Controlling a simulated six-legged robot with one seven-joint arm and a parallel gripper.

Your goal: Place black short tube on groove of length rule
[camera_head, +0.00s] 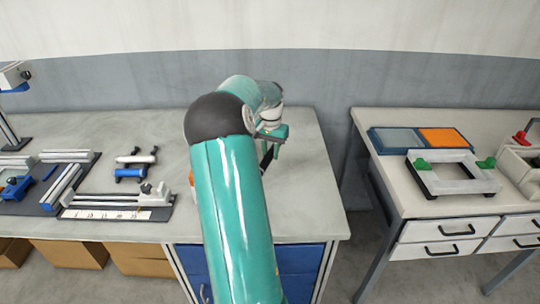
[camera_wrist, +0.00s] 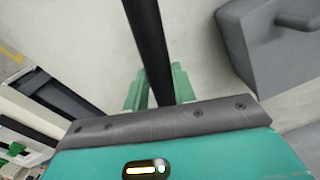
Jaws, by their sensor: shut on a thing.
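My gripper (camera_head: 272,140) is over the right part of the left table, partly hidden by my own arm. It is shut on a black tube (camera_head: 266,160), which hangs down tilted beneath it. In the wrist view the tube (camera_wrist: 148,40) runs up between the green fingers of my gripper (camera_wrist: 158,90), and its far end leaves the picture. The length rule (camera_head: 105,214), a white marked strip with a grey rail and an end block, lies at the front of the left table, left of my arm. Its groove is too small to make out.
A blue and black roller piece (camera_head: 130,173) lies behind the rule. A dark-based rail device (camera_head: 62,182) stands left of it. A gap separates the left table from the right table (camera_head: 385,185), which bears a blue-and-orange tray (camera_head: 442,138) and a white frame (camera_head: 455,178).

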